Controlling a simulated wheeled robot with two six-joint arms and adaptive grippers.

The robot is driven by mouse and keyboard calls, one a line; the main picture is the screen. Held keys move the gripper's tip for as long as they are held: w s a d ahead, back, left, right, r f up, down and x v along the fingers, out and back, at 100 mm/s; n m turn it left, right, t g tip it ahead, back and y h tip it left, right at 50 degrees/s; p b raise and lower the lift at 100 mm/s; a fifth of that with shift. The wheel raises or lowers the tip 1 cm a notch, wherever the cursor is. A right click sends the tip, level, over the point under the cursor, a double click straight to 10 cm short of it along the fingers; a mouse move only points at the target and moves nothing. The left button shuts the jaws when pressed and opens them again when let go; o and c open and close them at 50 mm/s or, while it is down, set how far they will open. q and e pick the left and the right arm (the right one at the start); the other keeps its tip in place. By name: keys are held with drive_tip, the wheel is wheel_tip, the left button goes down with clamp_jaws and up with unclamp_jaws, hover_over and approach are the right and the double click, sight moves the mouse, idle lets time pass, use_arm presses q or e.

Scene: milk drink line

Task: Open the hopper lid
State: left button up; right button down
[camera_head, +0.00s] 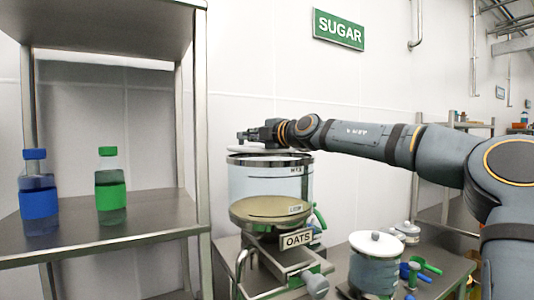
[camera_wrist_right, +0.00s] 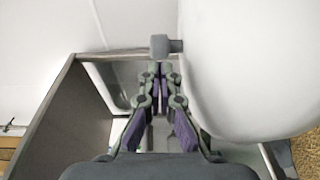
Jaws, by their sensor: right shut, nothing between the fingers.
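The clear oats hopper (camera_head: 270,183) stands on a metal stand with a dark rim at its top. Its white lid (camera_head: 250,149) shows as a pale sliver at the top, partly behind my right gripper (camera_head: 244,136). I cannot tell how far the lid stands from the rim. In the right wrist view the lid (camera_wrist_right: 248,65) is a large white curved shape on the right, with a grey knob (camera_wrist_right: 160,46) at its left edge. My right gripper (camera_wrist_right: 158,72) is shut and empty, beside the lid, with its fingertips just below the knob in the picture. My left gripper is out of view.
A metal shelf (camera_head: 100,238) at the left holds a blue bottle (camera_head: 38,203) and a green bottle (camera_head: 110,195). A white-lidded jar (camera_head: 375,265) and green and blue scoops (camera_head: 425,265) are on the bench at the right. A SUGAR sign (camera_head: 338,29) hangs on the wall.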

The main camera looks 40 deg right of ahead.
drive_tip(key=shift+s+d+f+b, duration=0.15)
drive_tip(key=shift+s+f+b, duration=0.15)
drive_tip(key=shift+f+b, duration=0.5)
drive_tip(key=shift+s+a+r+b, duration=0.5)
drive_tip(key=shift+s+r+b, duration=0.1)
drive_tip(key=shift+b, duration=0.4)
use_arm(q)
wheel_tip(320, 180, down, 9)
drive_tip(key=b, duration=0.3)
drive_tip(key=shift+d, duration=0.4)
use_arm(e)
drive_tip(key=s+a+r, duration=0.1)
drive_tip(key=s, duration=0.6)
drive_tip(key=shift+s+r, duration=0.15)
drive_tip(key=shift+r, duration=0.05)
